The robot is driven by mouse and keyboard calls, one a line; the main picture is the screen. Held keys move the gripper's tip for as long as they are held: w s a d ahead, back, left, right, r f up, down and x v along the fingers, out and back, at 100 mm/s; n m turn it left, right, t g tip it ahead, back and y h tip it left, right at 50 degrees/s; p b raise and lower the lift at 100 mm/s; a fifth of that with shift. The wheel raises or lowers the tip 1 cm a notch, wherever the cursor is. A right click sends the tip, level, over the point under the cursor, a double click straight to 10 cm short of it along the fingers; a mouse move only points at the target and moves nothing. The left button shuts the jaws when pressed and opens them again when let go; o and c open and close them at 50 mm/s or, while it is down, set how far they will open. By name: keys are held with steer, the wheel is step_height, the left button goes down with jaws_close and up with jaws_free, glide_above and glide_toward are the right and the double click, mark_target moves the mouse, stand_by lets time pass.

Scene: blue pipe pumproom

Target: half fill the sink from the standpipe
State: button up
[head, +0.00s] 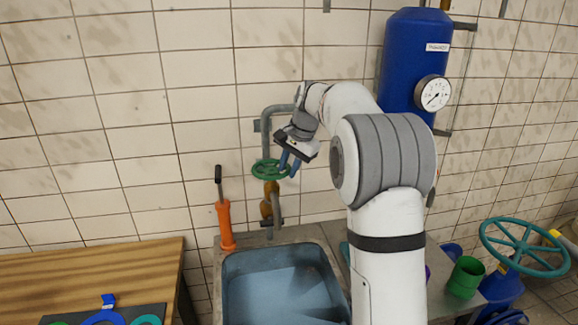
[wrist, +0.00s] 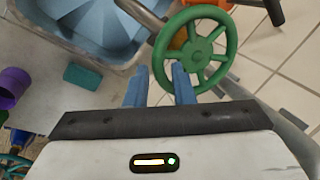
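The standpipe (head: 265,125) rises along the wall behind the sink, with a brass valve body (head: 267,205) and a green handwheel (head: 264,172) on it. The handwheel also shows in the wrist view (wrist: 203,45). The sink (head: 232,262) is a grey-blue basin below; I cannot tell whether its blue inside is water. My gripper (head: 289,164) is at the right side of the handwheel. In the wrist view its two blue fingers (wrist: 161,75) are apart, and one overlaps the wheel's rim. I cannot tell whether they touch it. No flow shows from the spout (head: 278,208).
A wooden table (head: 90,270) is at left. A blue tank with a gauge (head: 433,92) hangs on the wall. A green cup (head: 466,277) and a large teal wheel (head: 525,247) are at right. A teal sponge (wrist: 82,77) lies beside the sink.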

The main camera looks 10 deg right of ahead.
mark_target(280, 175)
jaws_close()
steer(key=shift+s+a+m, duration=0.1)
steer(key=shift+m, duration=0.2)
steer(key=shift+s+a+m+t+h, duration=0.3)
steer(key=shift+s+m, duration=0.05)
steer(key=shift+m, duration=0.45)
steer(key=shift+s+a+m+h, duration=0.25)
steer(key=shift+a+m, duration=0.2)
steer(key=shift+m, duration=0.55)
steer(key=shift+s+a+m+h, duration=0.15)
steer(key=shift+a+m+h, duration=0.2)
steer(key=shift+m, duration=0.65)
steer(key=shift+t, duration=0.3)
steer(key=shift+o, duration=1.6)
jaws_free()
